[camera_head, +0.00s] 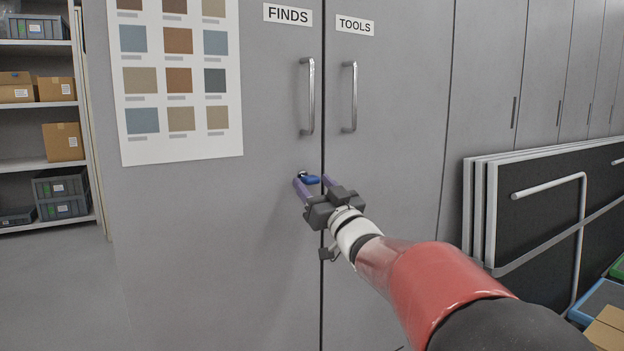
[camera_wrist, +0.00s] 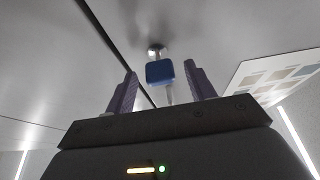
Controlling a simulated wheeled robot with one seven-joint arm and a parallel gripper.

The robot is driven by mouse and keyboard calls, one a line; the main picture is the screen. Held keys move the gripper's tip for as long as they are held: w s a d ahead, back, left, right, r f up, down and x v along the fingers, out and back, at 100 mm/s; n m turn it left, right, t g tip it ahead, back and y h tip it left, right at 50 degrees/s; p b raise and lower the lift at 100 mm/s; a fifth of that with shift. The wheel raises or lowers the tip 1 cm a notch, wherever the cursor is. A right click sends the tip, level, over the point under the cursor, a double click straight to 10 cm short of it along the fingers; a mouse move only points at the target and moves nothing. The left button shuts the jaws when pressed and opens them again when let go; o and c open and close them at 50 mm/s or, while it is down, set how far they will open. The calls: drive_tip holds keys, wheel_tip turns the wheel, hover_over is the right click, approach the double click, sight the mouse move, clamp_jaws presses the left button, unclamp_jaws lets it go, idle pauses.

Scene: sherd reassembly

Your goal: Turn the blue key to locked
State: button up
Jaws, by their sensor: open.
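The blue key (camera_head: 311,180) sits in a lock on the grey cabinet's FINDS door (camera_head: 262,225), just left of the seam between the two doors. It also shows in the wrist view (camera_wrist: 160,72), its blue head in front of the round metal lock (camera_wrist: 155,52). My gripper (camera_head: 314,181) is open at the key. In the wrist view its two purple fingers (camera_wrist: 163,88) stand on either side of the key head, with gaps on both sides. I cannot tell the lock's state.
Two vertical handles, one on the FINDS door (camera_head: 308,97) and one on the TOOLS door (camera_head: 350,98), stand above the key. A colour chart (camera_head: 180,75) hangs at upper left. Framed dark panels (camera_head: 540,215) lean at right. Shelves with boxes (camera_head: 62,142) stand at far left.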

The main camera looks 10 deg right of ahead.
drive_tip(key=shift+x, duration=1.15)
drive_tip(key=shift+c, duration=0.2)
drive_tip(key=c, duration=0.9)
drive_tip(key=shift+c, duration=0.2)
